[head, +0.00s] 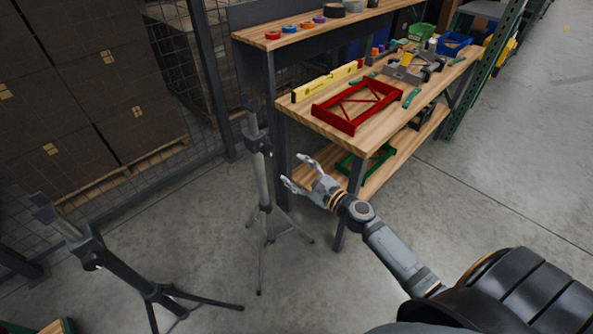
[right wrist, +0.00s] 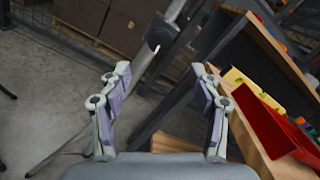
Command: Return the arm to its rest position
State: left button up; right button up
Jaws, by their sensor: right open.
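My right gripper (head: 300,173) is open and empty in the head view, at the end of my right arm, which comes in from the lower right. It hangs in the air in front of the near left end of the workbench (head: 420,104). In the right wrist view its two fingers (right wrist: 158,95) are spread apart with nothing between them. My left gripper is not in view. No strapped tote can be made out.
A red frame (head: 357,105) and a yellow level (head: 327,81) lie on the bench. A grey tripod (head: 262,170) stands close left of my gripper; another (head: 110,255) stands lower left. Stacked cartons (head: 70,90) sit behind mesh. The floor (head: 480,190) at right is clear.

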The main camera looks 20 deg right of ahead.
jog(key=s+d+f+n+g+h+p, duration=0.2)
jog(key=s+f+n, duration=0.15)
jog(key=f, duration=0.55)
jog(key=s+d+f+n+g+h+p, duration=0.1)
jog(key=s+d+f+n+g, duration=0.2)
jog(key=f, duration=0.6)
jog(key=s+d+f+n+g+h+p, duration=0.15)
jog(key=s+f+n, duration=0.3)
jog(key=f, duration=0.55)
jog(key=s+a+f+n+g+p, duration=0.1)
jog(key=s+f+n+g, duration=0.2)
jog(key=s, duration=0.8)
jog(key=s+f+n+g+h+p, duration=0.1)
jog(key=s+f+n+g, duration=0.2)
jog(key=s+f+n, duration=0.4)
jog(key=s+a+f+n+g+h+p, duration=0.1)
jog(key=s+f+n, duration=0.4)
jog(key=s, duration=1.1)
jog(key=shift+a+f+g+p, duration=0.3)
jog(key=shift+g+p, duration=0.3)
jog(key=shift+g, duration=0.55)
jog(key=shift+s+h, duration=0.1)
jog(key=shift+h, duration=0.15)
